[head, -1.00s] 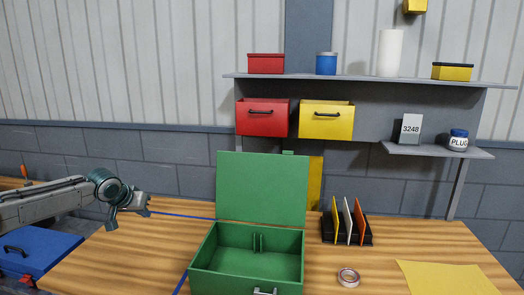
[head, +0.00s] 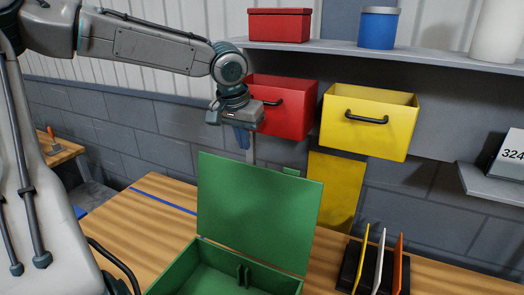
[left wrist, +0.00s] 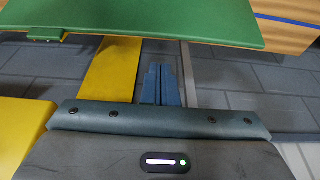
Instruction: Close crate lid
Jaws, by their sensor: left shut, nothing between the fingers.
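The green crate (head: 190,278) stands on the wooden table, and its interior looks empty apart from a small divider piece. Its green lid (head: 258,212) stands up, open, along the crate's back edge. My left gripper (head: 243,138) is shut and empty, fingers pointing down, above and behind the lid's top edge, in front of the red bin. In the left wrist view the closed blue fingertips (left wrist: 161,86) point toward the lid's edge (left wrist: 160,40), with a gap between them. My right gripper is not in view.
A red bin (head: 285,105) and a yellow bin (head: 365,122) hang under the shelf (head: 400,55) close to my left gripper. A black rack (head: 365,272) with upright coloured plates stands right of the crate. The table (head: 140,220) left of the crate is clear.

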